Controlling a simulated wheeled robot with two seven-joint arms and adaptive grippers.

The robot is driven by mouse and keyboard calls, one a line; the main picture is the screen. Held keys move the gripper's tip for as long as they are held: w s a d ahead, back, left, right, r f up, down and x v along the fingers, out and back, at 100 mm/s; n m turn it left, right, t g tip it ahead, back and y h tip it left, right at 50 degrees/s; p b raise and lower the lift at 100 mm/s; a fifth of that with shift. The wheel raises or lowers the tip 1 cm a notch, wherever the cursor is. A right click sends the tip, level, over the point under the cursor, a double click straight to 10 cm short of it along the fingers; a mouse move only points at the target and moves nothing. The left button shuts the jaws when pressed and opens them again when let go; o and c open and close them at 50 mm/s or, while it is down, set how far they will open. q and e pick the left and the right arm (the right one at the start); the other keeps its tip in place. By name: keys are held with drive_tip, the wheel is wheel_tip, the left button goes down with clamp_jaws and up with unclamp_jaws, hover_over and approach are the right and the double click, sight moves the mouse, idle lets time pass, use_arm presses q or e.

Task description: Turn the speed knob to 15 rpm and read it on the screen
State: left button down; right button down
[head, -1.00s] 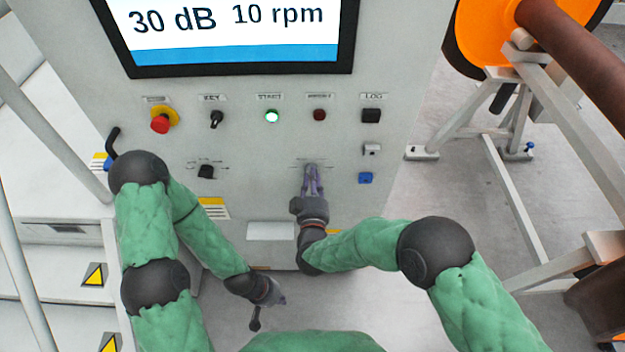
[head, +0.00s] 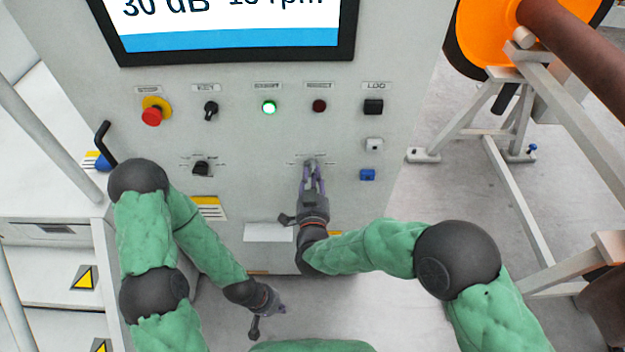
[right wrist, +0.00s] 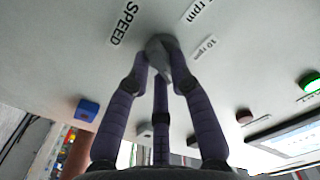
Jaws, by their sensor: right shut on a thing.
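The speed knob (right wrist: 160,45) is a grey knob on the cabinet front, beside a SPEED label (right wrist: 124,22) and a 10 rpm label (right wrist: 204,48) in the right wrist view. Another rpm label's number is cut off. My right gripper (head: 312,168) is shut on the knob, its purple fingers around it; they also show in the right wrist view (right wrist: 160,72). They partly hide the knob in the head view. The screen (head: 235,40) is cut by the top edge; its rpm number cannot be read surely. My left gripper (head: 272,302) hangs low, away from the panel, its opening unclear.
Around the knob are a red emergency button (head: 152,115), a key switch (head: 211,109), a lit green button (head: 269,107), a dark red button (head: 319,105) and a second selector (head: 202,168). A blue part (head: 367,175) sits to the right. A gantry frame (head: 490,130) stands right.

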drive_tip(key=shift+m, duration=0.6)
drive_tip(key=shift+b, duration=0.35)
drive_tip(key=c, duration=1.1)
unclamp_jaws()
drive_tip(key=s, duration=1.2)
